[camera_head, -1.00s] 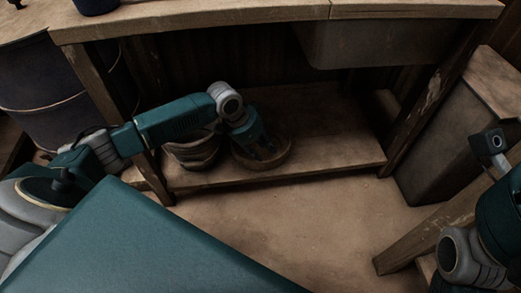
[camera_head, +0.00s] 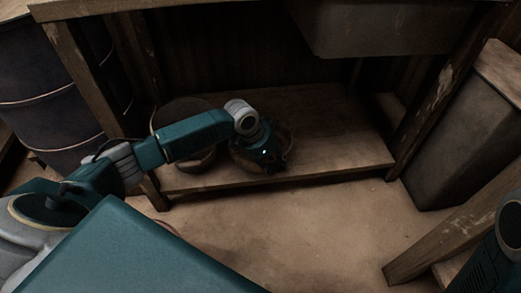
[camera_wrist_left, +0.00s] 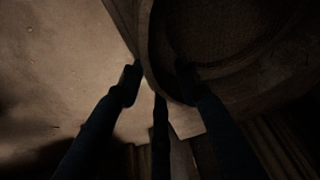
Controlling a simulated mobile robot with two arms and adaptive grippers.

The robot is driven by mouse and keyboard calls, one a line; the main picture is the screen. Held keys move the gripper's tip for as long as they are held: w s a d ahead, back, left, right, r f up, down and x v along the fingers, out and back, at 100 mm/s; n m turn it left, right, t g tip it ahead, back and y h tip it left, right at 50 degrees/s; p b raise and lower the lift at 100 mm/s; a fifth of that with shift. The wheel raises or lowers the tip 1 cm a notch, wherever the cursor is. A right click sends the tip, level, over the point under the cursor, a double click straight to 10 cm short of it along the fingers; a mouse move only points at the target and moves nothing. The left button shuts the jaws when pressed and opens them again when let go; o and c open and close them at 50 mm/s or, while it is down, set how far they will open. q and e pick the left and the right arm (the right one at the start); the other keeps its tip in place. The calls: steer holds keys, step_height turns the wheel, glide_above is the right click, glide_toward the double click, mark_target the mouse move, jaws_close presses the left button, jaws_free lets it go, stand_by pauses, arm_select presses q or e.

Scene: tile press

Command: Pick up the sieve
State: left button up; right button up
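The sieve (camera_head: 241,161) is a round, brown, rimmed thing on the low shelf under the worktable, partly hidden by my left gripper. In the left wrist view the sieve (camera_wrist_left: 232,45) fills the upper right, with a curved rim and a dark textured inside. My left gripper (camera_head: 272,158) is down at the sieve. In the left wrist view the fingers of the left gripper (camera_wrist_left: 158,76) are apart, one outside the rim and one over the inside, with the rim between them. Contact cannot be told in the dark. My right gripper is out of view.
A round container (camera_head: 196,155) stands close left of the sieve on the shelf (camera_head: 340,140). Table legs (camera_head: 425,105) flank the shelf, and a grey basin (camera_head: 375,30) hangs above. A dark barrel (camera_head: 45,90) stands left, a tall bin (camera_head: 465,130) right. The floor in front is clear.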

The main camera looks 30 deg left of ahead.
arm_select(q)
steer(key=shift+c, duration=0.2)
jaws_close()
steer(key=shift+w, duration=0.1)
steer(key=shift+r, duration=0.15)
